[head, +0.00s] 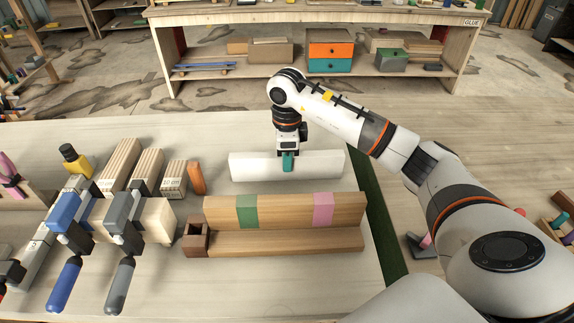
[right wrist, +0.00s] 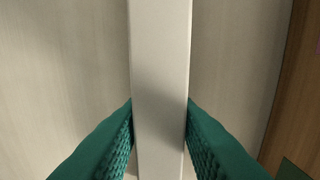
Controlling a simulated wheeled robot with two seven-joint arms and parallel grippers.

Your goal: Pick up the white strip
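The white strip (head: 255,166) lies lengthwise on the pale worktable behind the wooden stand. My right gripper (head: 287,163) reaches down to it from above, a little right of its middle. In the right wrist view, the white strip (right wrist: 160,60) runs between the two green fingers (right wrist: 160,125). Both fingertips press against its long sides with no visible gap, so the gripper looks shut on it. The strip appears to rest on the table. My left gripper is not in view.
A stepped wooden stand (head: 285,240) with green and pink bands is in front of the strip. Blue (head: 65,285) and grey (head: 120,285) clamps, wooden blocks (head: 122,162) and an orange piece (head: 197,178) stand to the left. A shelf bench (head: 300,14) is behind the table.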

